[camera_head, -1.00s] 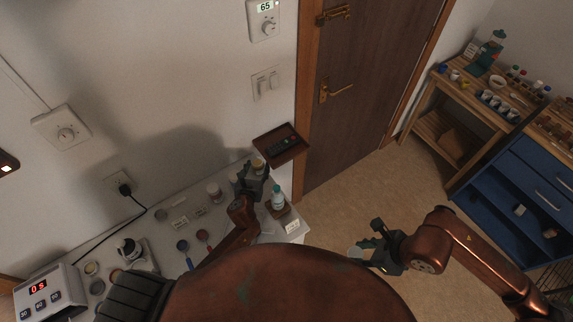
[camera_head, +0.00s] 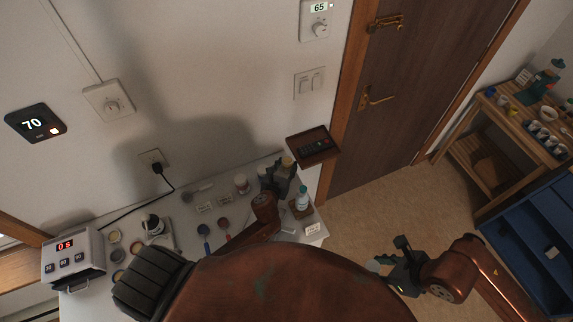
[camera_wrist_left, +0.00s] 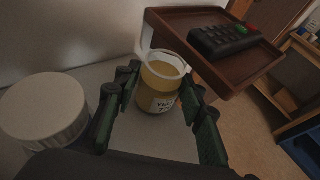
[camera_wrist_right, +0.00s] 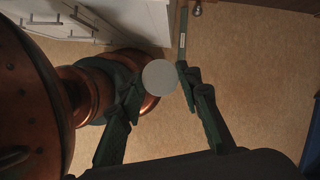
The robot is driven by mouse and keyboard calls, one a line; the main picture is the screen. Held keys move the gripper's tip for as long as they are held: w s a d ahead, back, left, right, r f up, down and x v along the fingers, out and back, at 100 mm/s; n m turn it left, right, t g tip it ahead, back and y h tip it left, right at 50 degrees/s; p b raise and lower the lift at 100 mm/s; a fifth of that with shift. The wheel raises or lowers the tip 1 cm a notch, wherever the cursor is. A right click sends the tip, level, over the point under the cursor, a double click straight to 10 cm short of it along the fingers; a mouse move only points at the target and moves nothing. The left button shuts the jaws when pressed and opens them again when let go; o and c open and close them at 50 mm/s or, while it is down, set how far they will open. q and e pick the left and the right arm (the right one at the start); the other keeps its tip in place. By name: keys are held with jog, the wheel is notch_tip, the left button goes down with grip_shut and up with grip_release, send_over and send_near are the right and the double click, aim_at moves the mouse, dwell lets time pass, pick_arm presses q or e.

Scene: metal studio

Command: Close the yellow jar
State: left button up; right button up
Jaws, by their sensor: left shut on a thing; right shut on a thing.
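The yellow jar (camera_wrist_left: 160,88) stands upright between the fingers of my left gripper (camera_wrist_left: 157,112) in the left wrist view, its printed label partly visible. A pale translucent ring surrounds its top; no lid shows on it. In the head view, my left gripper (camera_head: 280,175) is over the worktop with the yellow top of the jar (camera_head: 287,161) beside it. My right gripper (camera_head: 388,262) is away from the worktop, above the floor. It is shut on a pale round lid (camera_wrist_right: 160,77), which shows between its fingertips in the right wrist view.
A brown wall tray (camera_wrist_left: 205,55) with a dark remote is close behind the jar. A white-lidded jar (camera_wrist_left: 45,110) stands to its left. A clear bottle (camera_head: 302,199) is near the worktop's right end.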

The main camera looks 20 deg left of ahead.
pick_arm(q)
jog(key=shift+r, duration=0.1)
jog(key=shift+s+r, duration=0.3)
pick_arm(e)
jog(key=shift+r, duration=0.15)
jog(key=shift+r+p, duration=0.7)
jog(key=shift+p, duration=0.1)
pick_arm(q)
jog(key=r+v, duration=0.1)
jog(key=v, duration=1.4)
jog(key=shift+w+r, duration=0.25)
jog(key=shift+r, duration=0.05)
jog(key=o, duration=0.7)
grip_shut()
